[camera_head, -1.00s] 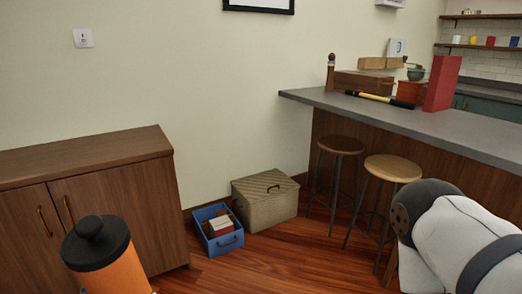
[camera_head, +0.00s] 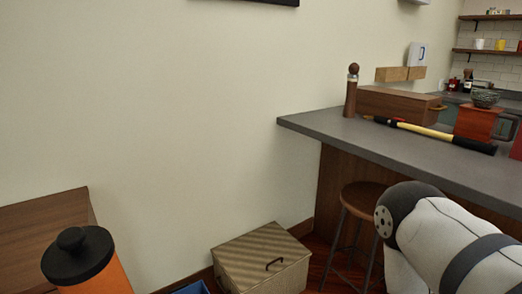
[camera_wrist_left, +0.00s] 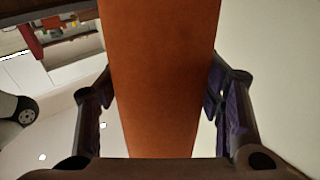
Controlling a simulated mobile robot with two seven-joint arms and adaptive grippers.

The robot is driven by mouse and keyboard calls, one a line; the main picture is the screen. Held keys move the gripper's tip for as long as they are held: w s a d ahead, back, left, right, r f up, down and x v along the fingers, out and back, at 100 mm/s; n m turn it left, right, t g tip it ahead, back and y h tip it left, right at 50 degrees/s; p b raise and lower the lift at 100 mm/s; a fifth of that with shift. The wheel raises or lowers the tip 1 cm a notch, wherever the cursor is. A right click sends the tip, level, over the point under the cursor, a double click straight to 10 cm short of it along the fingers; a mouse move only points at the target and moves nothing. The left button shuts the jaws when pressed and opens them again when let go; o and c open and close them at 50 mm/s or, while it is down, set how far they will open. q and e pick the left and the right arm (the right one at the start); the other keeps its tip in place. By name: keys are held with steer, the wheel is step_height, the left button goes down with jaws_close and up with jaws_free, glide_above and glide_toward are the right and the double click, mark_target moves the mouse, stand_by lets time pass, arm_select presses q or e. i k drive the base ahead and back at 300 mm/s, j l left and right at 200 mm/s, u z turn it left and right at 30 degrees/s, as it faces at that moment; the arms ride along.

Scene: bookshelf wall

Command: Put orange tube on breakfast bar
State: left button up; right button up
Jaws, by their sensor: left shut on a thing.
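The orange tube (camera_head: 97,279) with a black lid stands upright at the lower left of the head view. In the left wrist view the orange tube (camera_wrist_left: 160,80) fills the middle, between the fingers of my left gripper (camera_wrist_left: 160,112), which is shut on it. The left gripper is out of the head view. The breakfast bar (camera_head: 375,146) has a grey top and runs from the middle to the right edge, beyond and to the right of the tube. My right arm shows at the lower right of the head view; its gripper is hidden.
A stool (camera_head: 365,197), a woven chest (camera_head: 262,262) and a wooden cabinet (camera_head: 45,220) stand below.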

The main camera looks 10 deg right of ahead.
mark_target(375, 135)
steer(key=i+j, duration=0.1)
steer(key=i, duration=0.35)
steer(key=i+j+z, duration=0.15)
steer(key=i, duration=0.35)
steer(key=i+j, duration=0.1)
steer(key=i, duration=0.35)
steer(key=z, duration=1.35)
